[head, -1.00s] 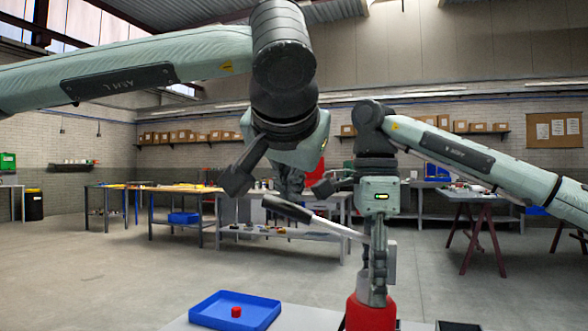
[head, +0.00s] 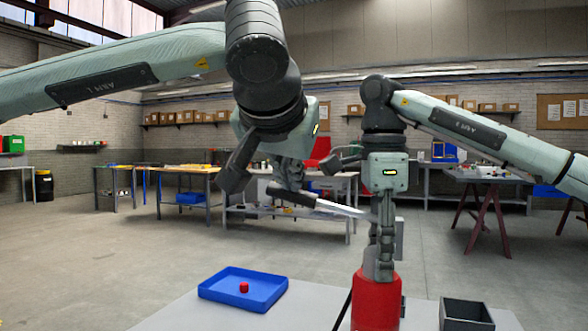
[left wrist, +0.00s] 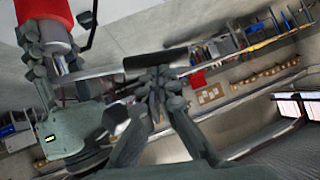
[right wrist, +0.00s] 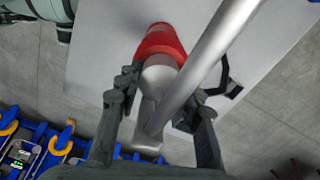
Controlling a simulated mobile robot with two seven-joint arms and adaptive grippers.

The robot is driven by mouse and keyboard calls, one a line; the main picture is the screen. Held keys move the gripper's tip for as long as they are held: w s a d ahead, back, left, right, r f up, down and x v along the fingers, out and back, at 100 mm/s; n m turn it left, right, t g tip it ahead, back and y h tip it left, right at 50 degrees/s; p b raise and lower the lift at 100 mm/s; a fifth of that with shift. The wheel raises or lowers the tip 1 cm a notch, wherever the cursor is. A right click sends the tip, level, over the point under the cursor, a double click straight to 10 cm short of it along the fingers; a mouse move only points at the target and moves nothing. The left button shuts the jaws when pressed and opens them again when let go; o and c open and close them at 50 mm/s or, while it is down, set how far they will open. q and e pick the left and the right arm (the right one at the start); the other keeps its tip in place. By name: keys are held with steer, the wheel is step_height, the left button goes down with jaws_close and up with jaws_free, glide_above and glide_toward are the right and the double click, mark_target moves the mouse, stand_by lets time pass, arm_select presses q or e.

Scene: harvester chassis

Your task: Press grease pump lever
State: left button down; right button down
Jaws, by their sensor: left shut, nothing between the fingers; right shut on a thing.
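The grease pump (head: 376,303) has a red body and a grey head and stands upright on the table. Its lever (head: 340,208), a silver rod with a black grip (head: 291,196), slopes up to the left. My left gripper (head: 288,180) is shut and empty, just above the black grip; in the left wrist view its fingertips (left wrist: 157,80) lie against or very near the grip (left wrist: 155,60), contact unclear. My right gripper (head: 382,262) is shut on the pump head. In the right wrist view its fingers (right wrist: 162,95) flank the grey head, with the lever rod (right wrist: 205,65) crossing in front.
A blue tray (head: 215,290) with a red cap-like piece (head: 244,287) lies on the table left of the pump. A dark open box (head: 466,315) stands to the right. Workbenches are far behind, across open floor.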

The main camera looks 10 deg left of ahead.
arm_select(q)
step_height(320, 180, down, 8)
steer(key=a+n+h, duration=0.1)
steer(key=n+h, duration=0.1)
steer(key=h, duration=0.1)
steer(key=shift+a+r+n+g, duration=0.2)
steer(key=shift+a+n+g, duration=0.05)
steer(key=shift+n+g, duration=0.05)
stand_by(0.4)
steer(key=w+r+v, duration=0.1)
steer(key=r+v, duration=0.1)
steer(key=v, duration=1.1)
steer(key=shift+w+r, duration=0.3)
steer(key=shift+w, duration=0.05)
